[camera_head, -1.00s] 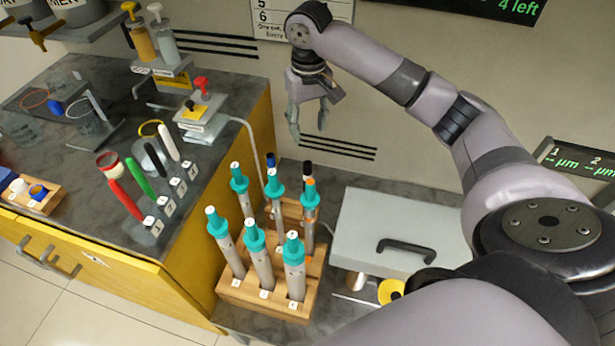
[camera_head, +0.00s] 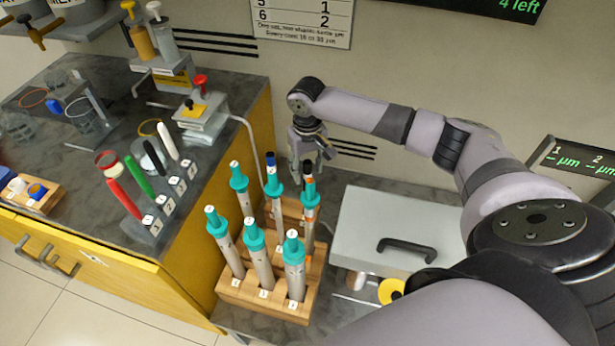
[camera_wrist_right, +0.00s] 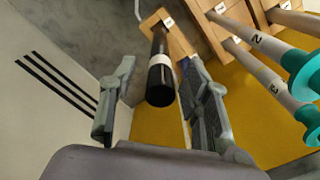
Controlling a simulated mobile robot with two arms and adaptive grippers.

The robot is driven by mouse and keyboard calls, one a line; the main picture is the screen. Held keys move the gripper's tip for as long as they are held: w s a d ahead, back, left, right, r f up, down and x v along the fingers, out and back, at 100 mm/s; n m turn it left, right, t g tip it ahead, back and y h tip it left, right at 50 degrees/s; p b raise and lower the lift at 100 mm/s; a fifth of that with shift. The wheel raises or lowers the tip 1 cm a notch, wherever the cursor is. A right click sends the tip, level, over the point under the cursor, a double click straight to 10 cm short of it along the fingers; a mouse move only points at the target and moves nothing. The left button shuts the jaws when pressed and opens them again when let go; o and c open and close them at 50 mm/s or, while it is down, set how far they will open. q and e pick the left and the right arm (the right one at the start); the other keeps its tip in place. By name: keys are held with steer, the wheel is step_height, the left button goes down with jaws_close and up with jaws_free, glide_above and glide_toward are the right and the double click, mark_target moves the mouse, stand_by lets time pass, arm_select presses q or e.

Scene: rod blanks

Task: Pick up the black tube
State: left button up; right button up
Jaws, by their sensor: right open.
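The black tube (camera_wrist_right: 160,82), with a white band near its top, stands in the wooden rack (camera_wrist_right: 183,45). In the right wrist view it lies between the two fingers of my right gripper (camera_wrist_right: 156,64), closer to the right finger. I cannot tell whether that finger touches it. The tube's lower part is hidden behind other tubes. My left gripper is not in view.
Several grey tubes with teal collars (camera_head: 257,240) stand close in the same rack. A grey box with a black handle (camera_head: 390,225) is to the right. The dark bench with a yellow cabinet (camera_head: 262,110) is to the left. The wall (camera_head: 400,70) is behind.

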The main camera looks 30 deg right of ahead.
steer(key=shift+f, duration=0.75)
steer(key=shift+c, duration=0.5)
jaws_close()
